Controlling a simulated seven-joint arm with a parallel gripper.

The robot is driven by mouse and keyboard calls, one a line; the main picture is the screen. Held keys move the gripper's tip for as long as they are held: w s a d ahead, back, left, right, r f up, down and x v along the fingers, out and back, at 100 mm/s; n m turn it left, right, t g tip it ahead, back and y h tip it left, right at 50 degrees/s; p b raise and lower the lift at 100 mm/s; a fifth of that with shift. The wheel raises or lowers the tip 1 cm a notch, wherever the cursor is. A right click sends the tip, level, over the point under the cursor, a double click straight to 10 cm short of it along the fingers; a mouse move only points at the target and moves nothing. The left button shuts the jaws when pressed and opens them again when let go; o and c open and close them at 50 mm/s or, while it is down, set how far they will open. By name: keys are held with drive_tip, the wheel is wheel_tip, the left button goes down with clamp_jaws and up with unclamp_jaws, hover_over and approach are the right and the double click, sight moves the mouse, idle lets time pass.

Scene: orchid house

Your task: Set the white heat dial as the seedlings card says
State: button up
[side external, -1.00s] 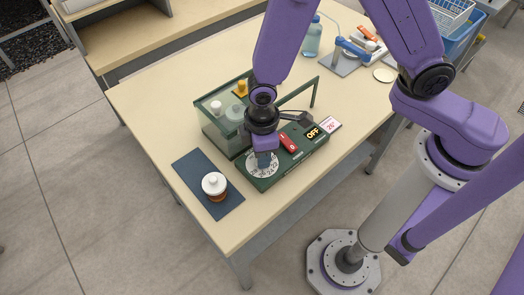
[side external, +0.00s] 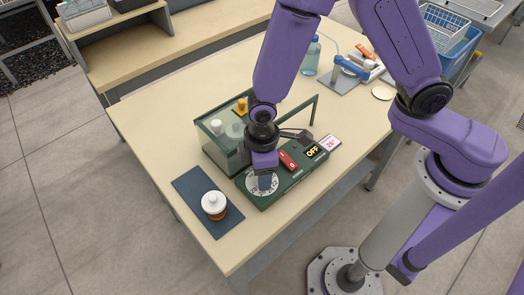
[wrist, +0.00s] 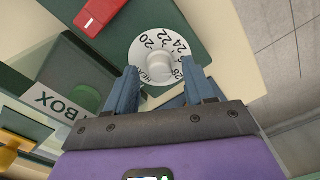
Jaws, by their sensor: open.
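The white heat dial (side external: 254,190) is a numbered disc on the green control box (side external: 310,170). In the wrist view the dial (wrist: 145,44) shows 20, 22, 24, 26 and part of HEAT around a raised white knob (wrist: 182,63). My gripper (wrist: 160,72) is open, its blue fingers pointing at the dial, the knob nearer the right fingertip. I cannot tell whether they touch it. In the side view my gripper (side external: 264,184) hides part of the dial. A small white and pink card (side external: 330,143) beside the box appears to read 26°.
A red switch (side external: 288,160) and a dark display reading OFF (side external: 313,151) sit on the control box. A glass-sided case (side external: 220,150) stands close behind. A white-lidded jar (side external: 214,205) stands on a dark mat (side external: 190,184).

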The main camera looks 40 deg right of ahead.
wheel_tip(320, 180, up, 17)
idle(0.7)
drive_tip(key=shift+r, duration=0.1)
drive_tip(key=s+d, duration=0.7)
drive_tip(key=d, duration=0.3)
drive_tip(key=s+d, duration=0.7)
drive_tip(key=d, duration=0.3)
drive_tip(key=shift+s+r+n, duration=0.25)
drive_tip(key=shift+r+n, duration=0.05)
drive_tip(key=shift+r, duration=0.1)
